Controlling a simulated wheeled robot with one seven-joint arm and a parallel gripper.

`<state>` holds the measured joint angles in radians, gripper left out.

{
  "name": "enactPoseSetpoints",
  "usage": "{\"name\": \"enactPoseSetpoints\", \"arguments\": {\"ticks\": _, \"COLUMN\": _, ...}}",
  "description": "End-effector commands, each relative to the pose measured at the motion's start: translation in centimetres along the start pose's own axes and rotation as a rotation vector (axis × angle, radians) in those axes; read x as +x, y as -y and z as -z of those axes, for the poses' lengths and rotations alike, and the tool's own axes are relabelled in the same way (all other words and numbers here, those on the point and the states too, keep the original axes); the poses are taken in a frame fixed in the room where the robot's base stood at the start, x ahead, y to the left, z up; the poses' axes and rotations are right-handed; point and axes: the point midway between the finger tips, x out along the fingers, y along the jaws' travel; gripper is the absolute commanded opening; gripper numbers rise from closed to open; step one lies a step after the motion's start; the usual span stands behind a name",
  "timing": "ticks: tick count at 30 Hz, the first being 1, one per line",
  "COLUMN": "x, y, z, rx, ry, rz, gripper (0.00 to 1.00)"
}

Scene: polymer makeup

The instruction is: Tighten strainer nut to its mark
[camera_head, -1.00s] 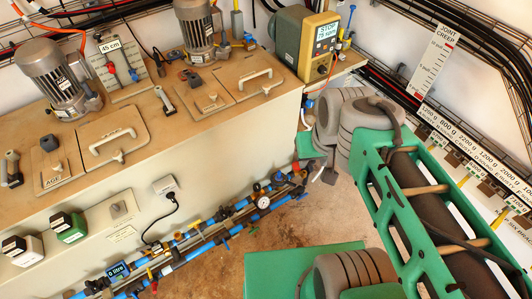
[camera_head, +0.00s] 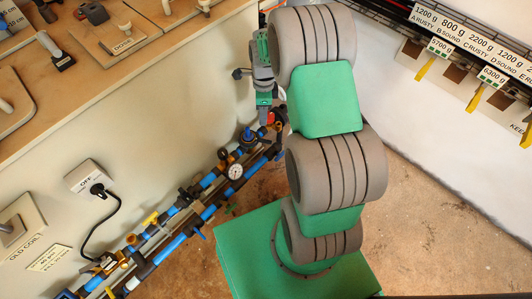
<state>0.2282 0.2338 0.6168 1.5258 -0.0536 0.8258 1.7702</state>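Two blue pipes (camera_head: 172,248) with several fittings run slantwise along the foot of the cream cabinet. I cannot single out the strainer nut or its mark among the fittings. A round white gauge (camera_head: 235,171) sits on the pipework. A dark and blue fitting (camera_head: 248,137) and a red-handled part (camera_head: 277,117) are at the pipes' far end. My grey and green arm rises in the middle of the picture. My gripper (camera_head: 264,103) is small at its far end, over or beside these far fittings. Its fingertips are too small to read, and contact is unclear.
A switch plate (camera_head: 86,176) with a plugged black cable is on the cabinet front. A yellow-handled fitting (camera_head: 151,218) is at the middle of the pipes. Weight labels and yellow tags (camera_head: 478,97) line the right wall. Brown floor (camera_head: 425,225) at the right is clear.

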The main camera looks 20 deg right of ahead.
Motion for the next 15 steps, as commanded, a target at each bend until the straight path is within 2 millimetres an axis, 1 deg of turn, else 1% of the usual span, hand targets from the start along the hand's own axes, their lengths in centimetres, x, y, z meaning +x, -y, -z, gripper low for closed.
{"name": "enactPoseSetpoints", "arguments": {"ticks": 1, "x": 4.6, "y": 0.7, "z": 0.6, "rx": 0.100, "ry": 0.000, "rz": -0.018, "gripper": 0.37}}
{"name": "enactPoseSetpoints", "arguments": {"ticks": 3, "x": 6.9, "y": 1.1, "z": 1.1, "rx": 0.203, "ry": -0.001, "rz": -0.032, "gripper": 0.37}}
{"name": "enactPoseSetpoints", "arguments": {"ticks": 6, "x": 8.1, "y": 1.2, "z": 1.4, "rx": 0.266, "ry": -0.002, "rz": -0.040, "gripper": 0.37}}
{"name": "enactPoseSetpoints", "arguments": {"ticks": 8, "x": 8.4, "y": 1.2, "z": 1.4, "rx": 0.274, "ry": -0.002, "rz": -0.040, "gripper": 0.37}}
{"name": "enactPoseSetpoints", "arguments": {"ticks": 10, "x": 9.2, "y": 1.1, "z": 1.5, "rx": 0.273, "ry": -0.003, "rz": -0.041, "gripper": 0.37}}
{"name": "enactPoseSetpoints", "arguments": {"ticks": 15, "x": 12.6, "y": 1.0, "z": 1.5, "rx": 0.272, "ry": -0.003, "rz": -0.041, "gripper": 0.37}}
